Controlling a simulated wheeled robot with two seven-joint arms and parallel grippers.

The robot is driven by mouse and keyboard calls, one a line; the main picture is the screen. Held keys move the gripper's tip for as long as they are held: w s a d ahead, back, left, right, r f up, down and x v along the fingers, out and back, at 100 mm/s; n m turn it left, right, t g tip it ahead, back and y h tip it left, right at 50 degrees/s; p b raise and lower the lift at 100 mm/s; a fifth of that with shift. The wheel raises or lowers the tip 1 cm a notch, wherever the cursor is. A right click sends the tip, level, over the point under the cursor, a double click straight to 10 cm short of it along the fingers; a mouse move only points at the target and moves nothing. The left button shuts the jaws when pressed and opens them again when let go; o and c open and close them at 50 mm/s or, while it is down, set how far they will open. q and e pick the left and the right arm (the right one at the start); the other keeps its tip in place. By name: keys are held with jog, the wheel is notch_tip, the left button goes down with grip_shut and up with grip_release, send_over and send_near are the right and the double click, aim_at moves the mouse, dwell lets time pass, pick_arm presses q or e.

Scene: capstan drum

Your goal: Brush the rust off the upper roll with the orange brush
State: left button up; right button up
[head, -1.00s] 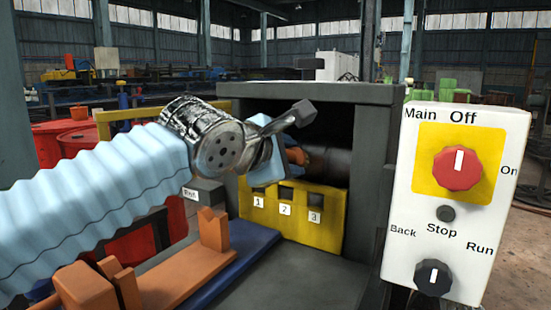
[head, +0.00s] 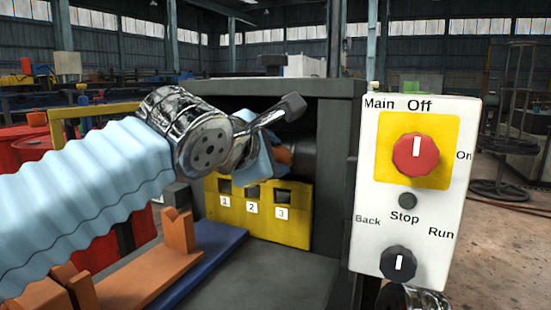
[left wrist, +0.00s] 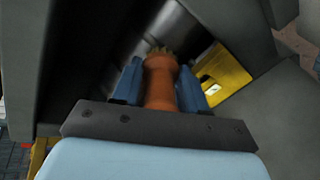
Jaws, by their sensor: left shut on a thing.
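My left gripper (head: 264,152) reaches into the opening of the dark grey machine frame. In the left wrist view, its blue fingers (left wrist: 160,80) are shut on the orange brush (left wrist: 159,88), with pale bristles pointing away from the gripper. In the head view only a bit of the brush (head: 284,155) shows behind the fingers. The upper roll (head: 303,150) is a dark cylinder in the shaded opening, mostly hidden by my arm and gripper. The bristles are close to a grey metal surface in the wrist view; I cannot tell if they touch. Rust is not clearly visible.
A yellow plate (head: 265,220) with slots numbered 1, 2 and 3 stands below the roll. A white control box (head: 368,240) at right has a red Main knob (head: 416,154) at Off and a black Back/Stop/Run knob (head: 398,263). An orange cradle (head: 180,232) stands at front left.

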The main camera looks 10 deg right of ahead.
pick_arm(q)
jog(key=w+a+p, duration=0.1)
jog(key=w+a, duration=0.5)
jog(key=a, duration=0.3)
jog(key=shift+w, duration=0.25)
dwell(0.5)
jog(key=shift+s, duration=0.1)
jog(key=shift+s+a+b, duration=0.6)
jog(key=shift+s+a, duration=0.3)
jog(key=shift+s, duration=0.3)
jog(key=shift+s+a+b, duration=0.55)
jog(key=shift+s+a, duration=0.3)
jog(key=shift+s, duration=0.3)
